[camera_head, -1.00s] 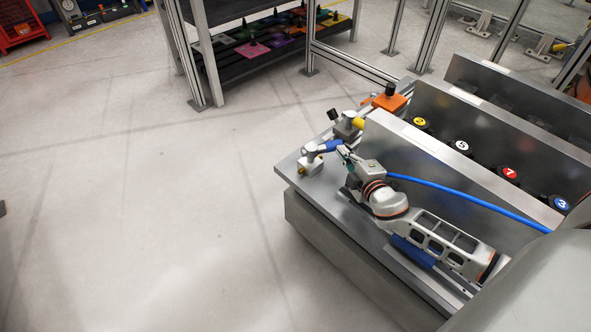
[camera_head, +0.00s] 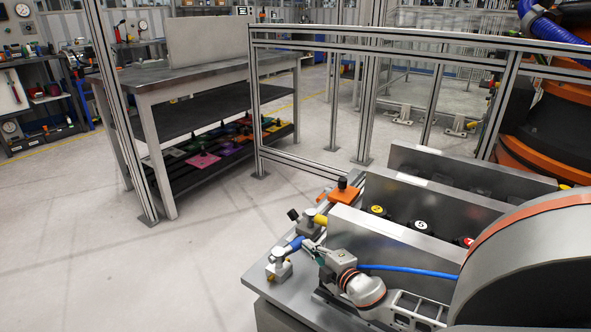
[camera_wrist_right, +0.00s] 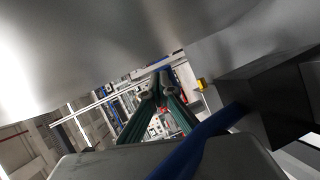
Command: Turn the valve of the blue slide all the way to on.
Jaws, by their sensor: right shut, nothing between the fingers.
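The valve (camera_head: 279,265) with a blue lever (camera_head: 291,245) is at the near left corner of the metal bench. The lever slants up and right from the valve body. My right gripper (camera_head: 312,249) is shut and empty, close to the lever's right end. I cannot tell whether they touch. In the right wrist view the greenish fingers (camera_wrist_right: 158,106) meet at their tips, and a blue hose-like strip (camera_wrist_right: 200,140) crosses beside them. My left gripper is not in view.
A yellow-handled valve (camera_head: 312,224) and an orange block (camera_head: 338,194) with a black knob stand just behind. A metal plate (camera_head: 385,240) rises right of my gripper, before numbered caps (camera_head: 421,226). A blue hose (camera_head: 410,270) runs right.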

